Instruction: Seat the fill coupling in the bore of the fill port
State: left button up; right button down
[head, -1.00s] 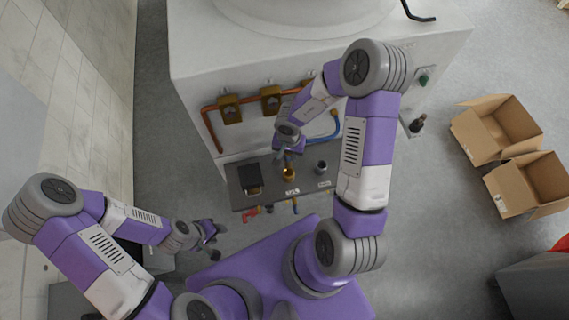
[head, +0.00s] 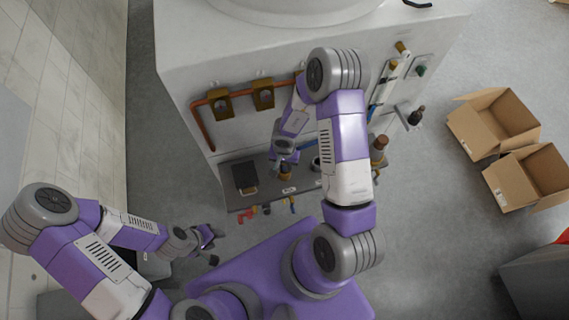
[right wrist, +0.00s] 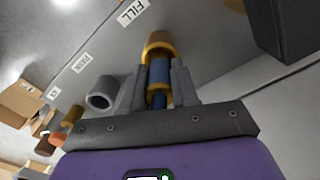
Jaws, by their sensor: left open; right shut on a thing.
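The fill port is a brass ring (right wrist: 158,42) on the grey panel beside a FILL label in the right wrist view. In the head view it shows as a small brass piece (head: 285,173), partly covered by my right gripper (head: 281,160). My right gripper (right wrist: 157,85) is shut on the fill coupling (right wrist: 159,72), a blue-banded piece with brass parts. The coupling is lined up with the port and its far end meets or overlaps the brass ring; I cannot tell whether it is inside the bore. My left gripper (head: 212,238) is open and empty, away from the panel.
A grey cylindrical port (right wrist: 102,95) stands beside the fill port. A dark block (head: 244,177) sits on the panel's left. Copper piping (head: 203,125) runs along the white machine. Open cardboard boxes (head: 495,125) lie on the floor at right.

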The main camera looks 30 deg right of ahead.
jog(key=shift+f, duration=0.15)
jog(key=c, duration=0.8)
grip_release()
jog(key=shift+c, duration=0.2)
notch_tip(320, 180, up, 12)
jog(key=p, duration=0.5)
jog(key=shift+r, duration=0.2)
